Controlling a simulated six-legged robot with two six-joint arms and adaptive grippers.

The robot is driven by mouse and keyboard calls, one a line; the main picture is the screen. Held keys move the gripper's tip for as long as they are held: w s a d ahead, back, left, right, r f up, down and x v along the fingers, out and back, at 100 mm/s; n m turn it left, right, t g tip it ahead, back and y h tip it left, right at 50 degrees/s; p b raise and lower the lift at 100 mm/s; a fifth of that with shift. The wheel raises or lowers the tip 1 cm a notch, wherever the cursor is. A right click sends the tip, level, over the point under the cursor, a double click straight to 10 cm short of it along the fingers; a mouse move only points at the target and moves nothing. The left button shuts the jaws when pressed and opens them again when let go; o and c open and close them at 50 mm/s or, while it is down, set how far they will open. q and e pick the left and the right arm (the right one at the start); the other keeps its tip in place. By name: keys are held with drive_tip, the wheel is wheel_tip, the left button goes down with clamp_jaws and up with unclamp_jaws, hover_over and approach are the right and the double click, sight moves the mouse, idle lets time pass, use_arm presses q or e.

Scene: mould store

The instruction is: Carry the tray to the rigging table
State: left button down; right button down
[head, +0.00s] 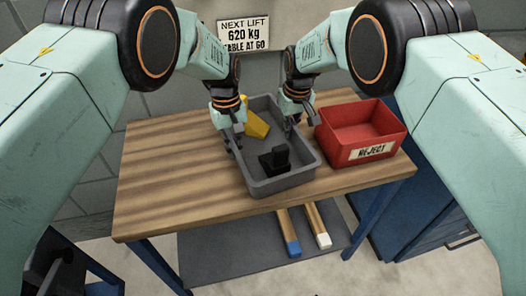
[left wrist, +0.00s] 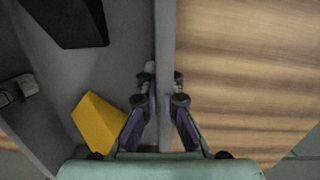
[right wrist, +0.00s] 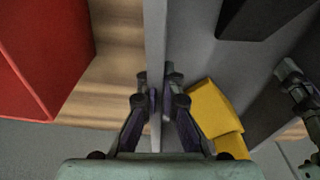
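A grey open tray (head: 283,183) is on a wooden-topped table (head: 160,185); I cannot tell whether it is slightly raised. It holds a yellow block (head: 256,125) towards the back and a black stepped block (head: 274,160) near the front. My left gripper (head: 233,143) straddles the tray's left wall, its fingers closed against both sides in the left wrist view (left wrist: 164,88). My right gripper (head: 290,125) pinches the right wall the same way in the right wrist view (right wrist: 156,88). No label shows whether this is the rigging table.
A red bin (head: 365,125) marked REJECT stands close to the tray's right side. The table's left part is bare. Below are two bars with blue (head: 293,248) and white (head: 324,240) ends, and a blue cabinet (head: 410,215) at the right. A sign (head: 245,38) hangs behind.

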use_arm(q)
drive_tip(key=c, duration=2)
unclamp_jaws()
drive_tip(key=shift+f, duration=0.15)
use_arm(e)
drive_tip(key=c, duration=2)
unclamp_jaws()
drive_tip(key=shift+f, duration=0.1)
use_arm(q)
drive_tip(key=o, duration=0.5)
drive_tip(key=shift+s, duration=0.1)
use_arm(e)
drive_tip(key=o, duration=0.5)
drive_tip(key=shift+s, duration=0.1)
use_arm(q)
drive_tip(key=shift+r, duration=0.25)
drive_tip(key=r, duration=0.3)
drive_tip(key=w+r, duration=0.1)
drive_tip(key=r, duration=0.7)
drive_tip(key=shift+w+a+r, duration=0.2)
drive_tip(key=shift+w+a, duration=0.05)
drive_tip(key=shift+a, duration=0.05)
drive_tip(key=shift+r, duration=0.15)
use_arm(e)
drive_tip(key=shift+r, duration=0.55)
drive_tip(key=r, duration=0.7)
drive_tip(key=s+r, duration=0.1)
drive_tip(key=r, duration=0.3)
drive_tip(key=shift+s+d, duration=0.1)
drive_tip(key=shift+d, duration=0.2)
